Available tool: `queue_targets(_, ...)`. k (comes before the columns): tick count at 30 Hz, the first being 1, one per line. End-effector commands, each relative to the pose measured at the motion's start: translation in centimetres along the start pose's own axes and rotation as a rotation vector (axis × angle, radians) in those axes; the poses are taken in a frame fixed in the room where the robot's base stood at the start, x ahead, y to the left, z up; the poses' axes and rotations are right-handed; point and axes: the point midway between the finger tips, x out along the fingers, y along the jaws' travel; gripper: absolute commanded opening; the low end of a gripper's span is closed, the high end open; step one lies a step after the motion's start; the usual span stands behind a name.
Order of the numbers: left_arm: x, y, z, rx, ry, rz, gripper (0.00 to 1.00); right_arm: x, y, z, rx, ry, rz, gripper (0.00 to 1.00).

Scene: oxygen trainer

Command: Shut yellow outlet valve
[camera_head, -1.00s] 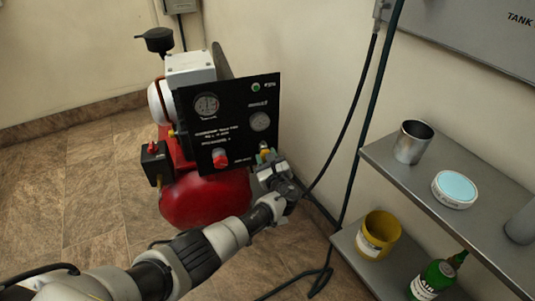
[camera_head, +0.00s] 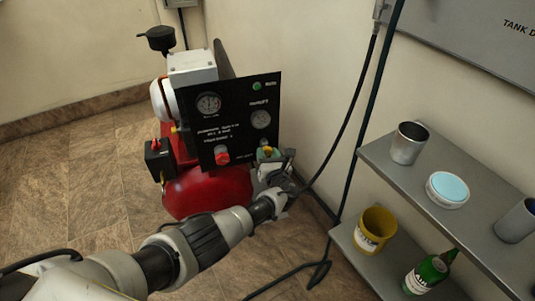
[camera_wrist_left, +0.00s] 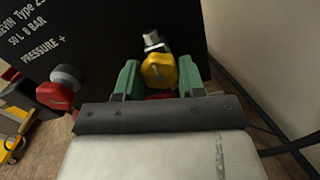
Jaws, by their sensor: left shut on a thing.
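The yellow outlet valve (camera_wrist_left: 159,71) sits at the lower right of the black panel (camera_head: 232,122) on the red compressor. In the left wrist view its yellow handle lies between the green fingers of my left gripper (camera_wrist_left: 159,80), with a metal fitting above it. In the head view the left gripper (camera_head: 269,157) is at the panel's lower right corner, shut on the valve, and hides most of it. My right gripper is not in view.
A red knob (camera_head: 222,156) is left of the valve on the panel. The red tank (camera_head: 207,192) is below. A metal shelf (camera_head: 396,170) at right holds a metal cup (camera_head: 409,143), a round tin (camera_head: 447,188) and a yellow pot (camera_head: 375,229). A black hose (camera_head: 345,130) hangs along the wall.

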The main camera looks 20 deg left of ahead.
Motion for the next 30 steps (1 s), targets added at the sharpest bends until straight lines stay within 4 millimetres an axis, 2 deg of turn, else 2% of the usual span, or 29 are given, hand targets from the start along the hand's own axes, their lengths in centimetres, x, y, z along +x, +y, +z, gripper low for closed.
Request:
queue_targets(11,-0.2,-0.1,-0.4,0.01,0.006,-0.003,0.15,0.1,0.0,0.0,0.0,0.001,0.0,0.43)
queue_targets(12,-0.2,-0.1,-0.4,0.01,0.006,-0.003,0.41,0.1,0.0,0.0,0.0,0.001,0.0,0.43)
queue_targets(17,-0.2,-0.1,-0.3,0.008,0.004,-0.002,0.65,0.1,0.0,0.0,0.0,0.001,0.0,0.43)
queue_targets(28,-0.4,0.0,-0.1,0.006,0.002,-0.001,0.65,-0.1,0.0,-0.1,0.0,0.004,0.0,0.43)
queue_targets(30,-0.8,0.0,-0.1,0.007,0.003,-0.002,0.65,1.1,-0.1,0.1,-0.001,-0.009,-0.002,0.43)
